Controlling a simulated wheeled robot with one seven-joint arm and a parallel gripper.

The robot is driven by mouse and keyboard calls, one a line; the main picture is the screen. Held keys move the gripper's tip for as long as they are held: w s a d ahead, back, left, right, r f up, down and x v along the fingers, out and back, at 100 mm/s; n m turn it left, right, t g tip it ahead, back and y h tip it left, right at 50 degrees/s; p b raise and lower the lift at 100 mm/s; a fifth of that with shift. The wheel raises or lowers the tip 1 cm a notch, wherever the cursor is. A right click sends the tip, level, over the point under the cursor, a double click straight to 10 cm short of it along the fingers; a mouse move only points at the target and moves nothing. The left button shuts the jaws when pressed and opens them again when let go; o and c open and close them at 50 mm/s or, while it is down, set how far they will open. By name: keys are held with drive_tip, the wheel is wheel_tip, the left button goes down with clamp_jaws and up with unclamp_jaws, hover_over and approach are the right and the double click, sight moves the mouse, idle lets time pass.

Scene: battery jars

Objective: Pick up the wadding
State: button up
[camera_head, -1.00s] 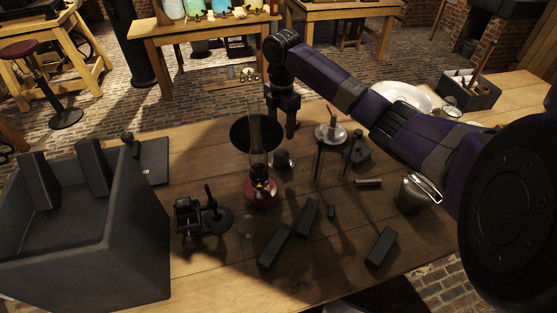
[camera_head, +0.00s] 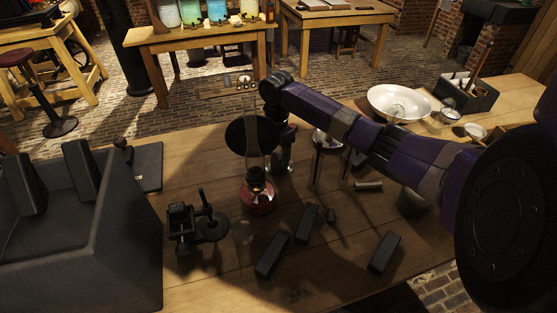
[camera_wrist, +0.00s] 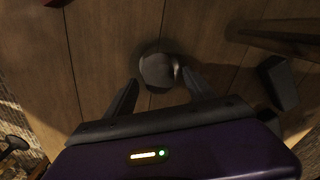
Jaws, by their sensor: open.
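My gripper (camera_head: 282,158) is over the table, just right of and behind the oil lamp. In the wrist view my gripper (camera_wrist: 160,82) is open, with one finger on each side of a small rounded grey object (camera_wrist: 157,68). This object may be the wadding, but the dim picture does not settle it. It sits on the planks near the fingertips, and I see no clear grip on it. In the head view my gripper mostly hides that spot.
The oil lamp (camera_head: 257,195) with a tall glass chimney stands close to my gripper. A tripod stand (camera_head: 318,160) is on its right. Dark blocks (camera_head: 272,254) lie nearer the front. A large dark bin (camera_head: 125,240) fills the left. A white basin (camera_head: 385,101) is at back right.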

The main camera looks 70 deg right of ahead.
sight(277, 156)
drive_tip(key=shift+f, duration=0.75)
clamp_jaws()
drive_tip(key=shift+r, duration=0.1)
wheel_tip(277, 156, up, 20)
idle(0.3)
